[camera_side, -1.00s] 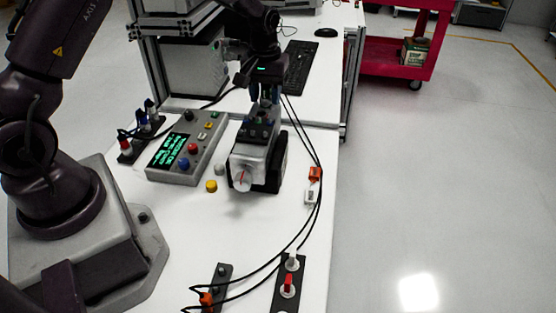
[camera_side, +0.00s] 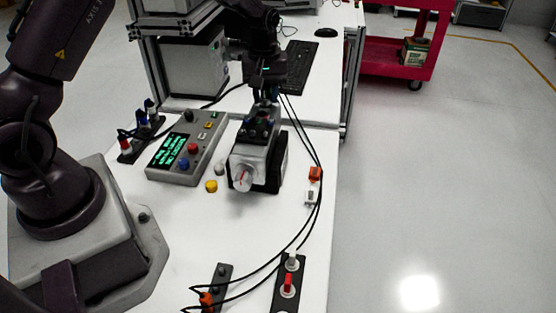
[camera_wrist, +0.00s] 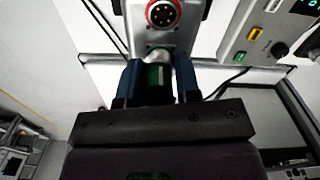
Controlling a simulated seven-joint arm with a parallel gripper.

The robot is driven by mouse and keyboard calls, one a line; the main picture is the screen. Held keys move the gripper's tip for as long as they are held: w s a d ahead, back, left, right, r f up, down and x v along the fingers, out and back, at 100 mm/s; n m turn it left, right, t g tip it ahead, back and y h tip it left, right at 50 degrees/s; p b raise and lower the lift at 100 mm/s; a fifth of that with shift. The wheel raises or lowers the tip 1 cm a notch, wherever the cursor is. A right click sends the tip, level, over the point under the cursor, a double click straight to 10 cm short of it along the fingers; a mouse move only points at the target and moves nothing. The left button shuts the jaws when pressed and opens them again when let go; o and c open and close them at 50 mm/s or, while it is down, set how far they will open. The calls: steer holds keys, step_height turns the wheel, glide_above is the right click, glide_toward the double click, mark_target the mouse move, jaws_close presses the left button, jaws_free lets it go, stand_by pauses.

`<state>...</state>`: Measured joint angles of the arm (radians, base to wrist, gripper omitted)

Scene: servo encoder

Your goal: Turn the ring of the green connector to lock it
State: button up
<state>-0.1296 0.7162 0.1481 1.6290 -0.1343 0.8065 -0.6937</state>
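The green connector (camera_wrist: 158,82) shows in the wrist view between the two blue fingers of my gripper (camera_wrist: 159,88). The fingers stand one on each side of it, very close. Whether they press on its ring is too dark and small to tell. In the side view my gripper (camera_side: 266,104) points down onto the top of the silver and black servo motor (camera_side: 246,165), and the connector there is hidden by the fingers and other connectors. A round socket with a red ring and gold pins (camera_wrist: 163,14) sits on the motor in front of the fingers.
A grey control box (camera_side: 187,148) with a green-lit screen stands left of the motor. Black cables (camera_side: 318,150) curve down the right of the table past orange and white plugs. Connector holders (camera_side: 289,280) lie at the front. White table is bare between motor and front holders.

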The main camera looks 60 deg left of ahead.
steer(key=m, duration=0.5)
steer(key=shift+m, duration=0.3)
steer(key=o, duration=0.5)
steer(key=shift+r, duration=4.55)
